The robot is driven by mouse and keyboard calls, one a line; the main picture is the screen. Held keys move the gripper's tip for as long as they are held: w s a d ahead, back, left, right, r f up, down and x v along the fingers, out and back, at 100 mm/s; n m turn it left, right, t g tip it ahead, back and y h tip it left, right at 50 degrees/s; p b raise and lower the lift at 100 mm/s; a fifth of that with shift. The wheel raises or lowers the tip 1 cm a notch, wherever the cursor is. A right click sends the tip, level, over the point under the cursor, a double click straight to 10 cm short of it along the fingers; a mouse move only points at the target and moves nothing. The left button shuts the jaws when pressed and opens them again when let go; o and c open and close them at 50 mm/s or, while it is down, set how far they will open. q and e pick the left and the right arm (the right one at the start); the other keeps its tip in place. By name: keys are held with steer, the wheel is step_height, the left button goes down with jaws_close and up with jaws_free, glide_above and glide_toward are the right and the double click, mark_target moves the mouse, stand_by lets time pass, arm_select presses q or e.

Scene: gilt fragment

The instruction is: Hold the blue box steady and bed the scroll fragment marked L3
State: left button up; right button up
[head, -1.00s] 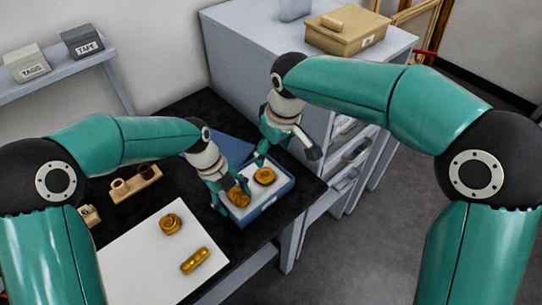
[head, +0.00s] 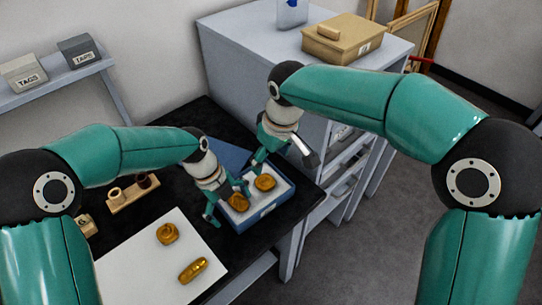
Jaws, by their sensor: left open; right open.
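The blue box (head: 283,203) stands on the black table with a pale lining inside. Two gilt fragments lie in it, a nearer one (head: 238,202) at the left and a round one (head: 265,183) at the right. I cannot read an L3 mark on either. My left gripper (head: 229,203) is open over the box's left end, with its fingers spread to either side of the nearer fragment. My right gripper (head: 283,160) is open at the box's far side. One finger comes down by the far wall; whether it touches is unclear.
A white sheet (head: 140,262) on the black table (head: 222,122) bears a round gilt fragment (head: 167,234) and a long one (head: 193,270). A wooden holder (head: 133,194) with small pots stands behind it. A grey cabinet (head: 237,62) stands close behind the box.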

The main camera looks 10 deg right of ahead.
arm_select(q)
steer(key=shift+r, duration=0.1)
steer(key=v, duration=1.1)
steer(key=shift+r, duration=0.3)
